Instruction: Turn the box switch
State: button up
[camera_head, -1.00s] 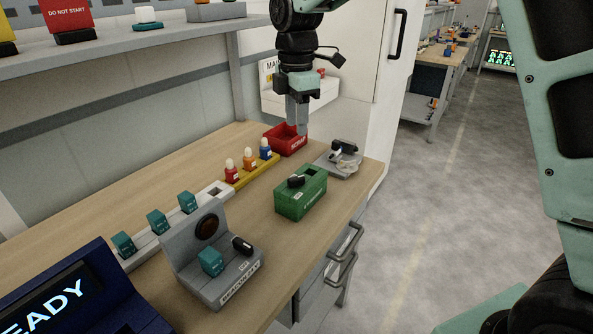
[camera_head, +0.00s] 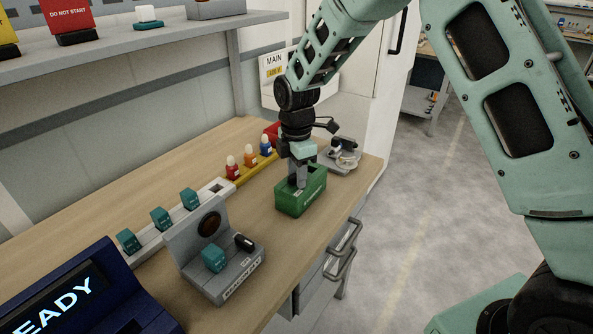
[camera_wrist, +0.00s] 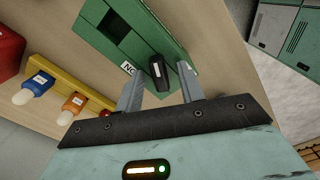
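The green box (camera_head: 318,194) stands on the wooden bench, below my gripper (camera_head: 301,182). In the wrist view, the green box (camera_wrist: 185,35) has a black knob switch (camera_wrist: 160,74) with a pale line on it. A square opening is in the box beside the knob. My gripper (camera_wrist: 160,80) is open, and its two grey fingers lie on either side of the knob with gaps showing. I cannot tell whether the fingers reach down to the knob's height. In the head view the fingers hide the knob.
A yellow strip (camera_head: 255,170) with coloured bottles and a red bin (camera_head: 272,134) lie behind. The bench's front edge is close to the green box.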

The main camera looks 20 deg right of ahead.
grip_shut()
jog(key=shift+m, duration=0.4)
jog(key=m, duration=0.5)
jog(key=shift+s, duration=0.15)
jog(key=m, duration=0.6)
jog(key=shift+s+a, duration=0.1)
jog(key=shift+a, duration=0.05)
dwell(0.5)
grip_release()
